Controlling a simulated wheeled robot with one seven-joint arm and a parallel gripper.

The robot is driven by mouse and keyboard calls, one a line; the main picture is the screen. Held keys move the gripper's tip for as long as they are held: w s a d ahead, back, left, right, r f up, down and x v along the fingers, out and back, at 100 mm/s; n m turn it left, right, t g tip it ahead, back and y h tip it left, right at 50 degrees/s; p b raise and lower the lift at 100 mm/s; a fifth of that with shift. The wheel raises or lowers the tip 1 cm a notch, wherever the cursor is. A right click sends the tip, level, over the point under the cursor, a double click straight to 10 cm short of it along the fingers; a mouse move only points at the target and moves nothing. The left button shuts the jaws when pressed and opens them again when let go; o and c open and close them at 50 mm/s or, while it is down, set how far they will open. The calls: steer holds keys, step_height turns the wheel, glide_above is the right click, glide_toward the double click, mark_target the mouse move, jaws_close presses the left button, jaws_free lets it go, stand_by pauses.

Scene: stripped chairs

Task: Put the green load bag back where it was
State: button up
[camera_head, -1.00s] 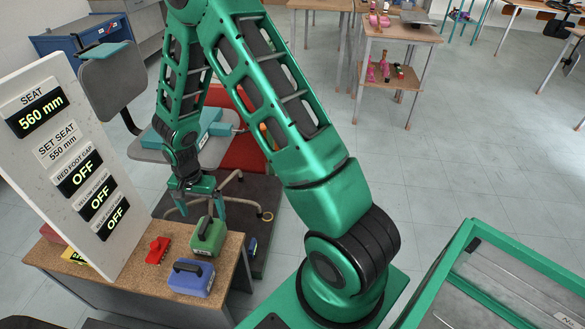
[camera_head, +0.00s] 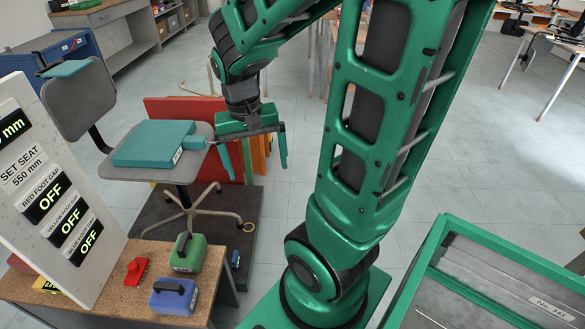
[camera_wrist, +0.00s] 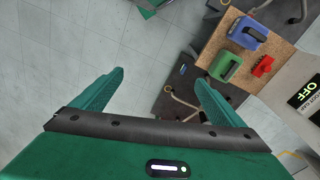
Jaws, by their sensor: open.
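The green load bag (camera_head: 188,253), with a dark handle on top, stands upright on the small wooden-topped bench (camera_head: 112,277). It also shows in the wrist view (camera_wrist: 225,66), at upper right. A blue load bag (camera_head: 173,297) stands in front of it. My gripper (camera_head: 254,165) is open with nothing between its fingers, raised to the right of the chair (camera_head: 190,172) and apart from the green bag.
A teal block (camera_head: 155,143) lies on the chair's seat. A red piece (camera_head: 136,270) lies beside the bags, and a white readout board (camera_head: 55,185) stands at left. A green-framed case (camera_head: 490,280) is at lower right.

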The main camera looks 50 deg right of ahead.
steer(key=s+r+n+y, duration=0.1)
steer(key=s+r, duration=0.2)
steer(key=s, duration=0.8)
steer(key=shift+s+d+r, duration=0.2)
steer(key=shift+d+r, duration=0.15)
steer(key=shift+d, duration=0.1)
stand_by(0.4)
